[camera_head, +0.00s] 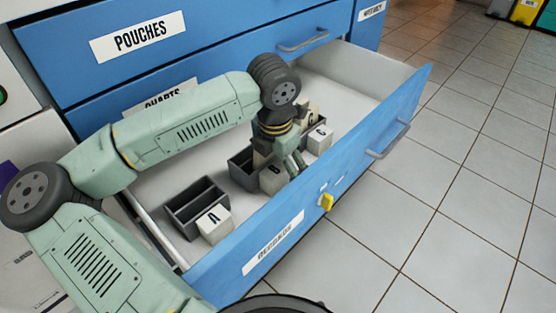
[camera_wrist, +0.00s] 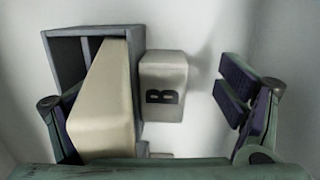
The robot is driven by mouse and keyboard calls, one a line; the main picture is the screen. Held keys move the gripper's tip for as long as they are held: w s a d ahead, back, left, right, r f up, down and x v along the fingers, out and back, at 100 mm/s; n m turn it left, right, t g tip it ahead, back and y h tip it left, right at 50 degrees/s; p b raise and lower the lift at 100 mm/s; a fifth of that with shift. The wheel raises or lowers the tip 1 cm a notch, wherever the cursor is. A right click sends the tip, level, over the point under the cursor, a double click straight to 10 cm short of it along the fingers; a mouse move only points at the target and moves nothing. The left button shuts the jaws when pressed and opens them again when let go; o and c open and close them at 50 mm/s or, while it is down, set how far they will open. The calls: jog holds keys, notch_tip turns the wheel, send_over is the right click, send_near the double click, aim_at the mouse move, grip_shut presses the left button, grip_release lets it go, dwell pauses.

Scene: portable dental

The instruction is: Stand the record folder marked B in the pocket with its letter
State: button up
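In the wrist view, a cream record folder (camera_wrist: 107,105) stands tilted in the right part of a dark grey two-slot pocket (camera_wrist: 68,62). No letter shows on the folder's visible face. A white block marked B (camera_wrist: 164,72) sits beside the pocket. My gripper (camera_wrist: 160,110) is open and empty, its fingers spread wide. The left finger is close beside the folder, perhaps touching; the right finger is clear beyond the block. In the head view, my gripper (camera_head: 294,163) is low inside the drawer at the middle pocket (camera_head: 242,172), hiding much of it.
The open blue drawer (camera_head: 335,165) has a tall front wall near my gripper. A grey pocket (camera_head: 188,205) with block A (camera_head: 214,222) stands at the near left. Block C (camera_head: 320,138) stands at the right, with a cream folder close behind it. The drawer's right end is bare.

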jog(key=shift+s+a+r, duration=0.1)
jog(key=shift+s+r, duration=0.1)
jog(key=shift+r, duration=0.9)
jog(key=shift+s+a+r, duration=0.1)
jog(key=shift+s+r, duration=0.1)
jog(key=shift+r, duration=0.9)
jog(key=shift+s+a+r, duration=0.1)
jog(key=shift+s+r, duration=0.1)
jog(key=shift+r, duration=0.9)
jog(key=shift+d+r+p, duration=0.1)
jog(key=shift+r+p, duration=0.2)
jog(key=shift+r, duration=0.4)
jog(key=shift+w, duration=0.1)
